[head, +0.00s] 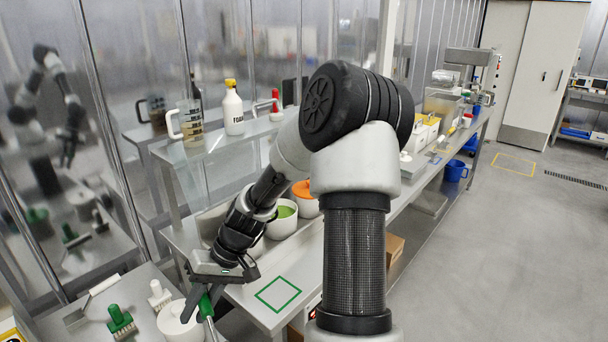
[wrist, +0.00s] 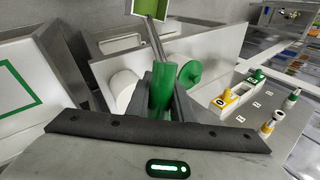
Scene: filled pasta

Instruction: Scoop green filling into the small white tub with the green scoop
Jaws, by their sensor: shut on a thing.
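My gripper (head: 212,290) is shut on the green handle (head: 205,306) of the scoop, low over the near left bench in the head view. In the wrist view the green handle (wrist: 161,88) stands between the fingers, and a metal shank runs up to the scoop's bowl (wrist: 150,9), cut by the top edge. Yellow-green shows in the bowl; I cannot tell how much filling this is. A white container with green filling (head: 285,212) stands on the bench behind my forearm. A round white thing (head: 176,322) lies below the gripper; I cannot tell whether it is the small tub.
A container with orange filling (head: 306,190) stands beside the green one. A green square outline (head: 278,293) marks clear bench.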

